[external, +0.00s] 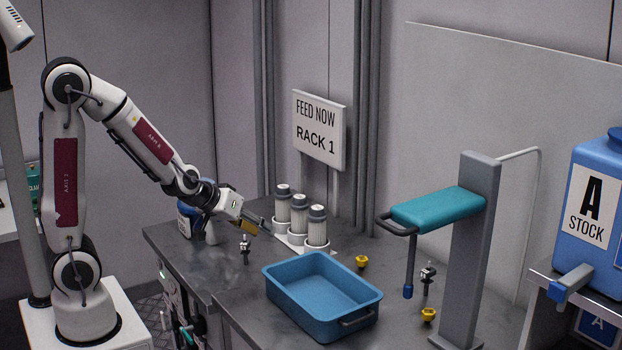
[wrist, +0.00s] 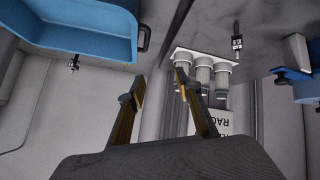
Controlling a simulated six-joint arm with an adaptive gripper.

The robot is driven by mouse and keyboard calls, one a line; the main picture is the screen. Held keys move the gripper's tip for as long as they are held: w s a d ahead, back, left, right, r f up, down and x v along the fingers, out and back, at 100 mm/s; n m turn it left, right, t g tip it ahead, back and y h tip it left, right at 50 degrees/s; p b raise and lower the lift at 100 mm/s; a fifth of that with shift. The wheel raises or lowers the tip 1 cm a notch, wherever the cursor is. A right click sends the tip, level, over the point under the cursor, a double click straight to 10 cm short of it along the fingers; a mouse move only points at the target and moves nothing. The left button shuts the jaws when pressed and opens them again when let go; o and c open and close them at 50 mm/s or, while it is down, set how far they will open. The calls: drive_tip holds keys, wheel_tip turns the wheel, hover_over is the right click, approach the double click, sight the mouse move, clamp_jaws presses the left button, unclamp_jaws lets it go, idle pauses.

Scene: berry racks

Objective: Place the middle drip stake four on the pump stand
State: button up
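Two small black-and-white stake-like pieces stand on the dark bench. One piece (external: 245,250) is below my gripper, and the other piece (external: 427,278) is near the grey post. They also show in the wrist view, one at the upper right (wrist: 237,42) and one at the left (wrist: 74,65). I cannot read a number on either. A grey post (external: 474,240) with a teal padded arm (external: 437,209) stands at the right; I cannot tell whether it is the pump stand. My gripper (external: 257,228) is above the bench, open and empty; its two fingers are apart in the wrist view (wrist: 160,82).
A blue tray (external: 370,297) sits at the front. Three ribbed grey-white cylinders (external: 317,228) stand in a white holder behind it. Two yellow pieces (external: 362,262) (external: 428,314) lie on the bench. A FEED NOW RACK 1 sign (external: 319,130) stands behind. A blue tank (external: 590,215) is far right.

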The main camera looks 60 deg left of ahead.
drive_tip(key=s+d+r+m+g+h, duration=0.25)
drive_tip(key=s+r, duration=0.35)
drive_tip(key=s, duration=0.3)
drive_tip(key=s+a+r+m+y, duration=0.1)
drive_tip(key=s, duration=0.6)
drive_tip(key=s+a+r+m+g+y, duration=0.1)
drive_tip(key=s+a+r+m, duration=0.1)
drive_tip(key=s, duration=0.6)
drive_tip(key=shift+s+r, duration=0.15)
drive_tip(key=shift+s, duration=0.1)
drive_tip(key=shift+o, duration=0.6)
drive_tip(key=shift+g, duration=0.25)
drive_tip(key=w+a+f+m+g+y, duration=0.25)
drive_tip(key=w+a+f+m, duration=0.25)
drive_tip(key=a+f, duration=0.25)
drive_tip(key=w+a+f+m+g+y, duration=0.2)
drive_tip(key=w+a+f+m+y, duration=0.3)
drive_tip(key=a, duration=0.3)
drive_tip(key=w+f+m+t, duration=0.2)
drive_tip(key=w+f+m, duration=0.1)
drive_tip(key=w+m, duration=0.5)
drive_tip(key=w+d+f+m+t+h, duration=0.1)
drive_tip(key=w+f+m+t, duration=0.2)
drive_tip(key=w+m, duration=0.6)
drive_tip(key=shift+d+f, duration=0.25)
drive_tip(key=shift+f, duration=0.05)
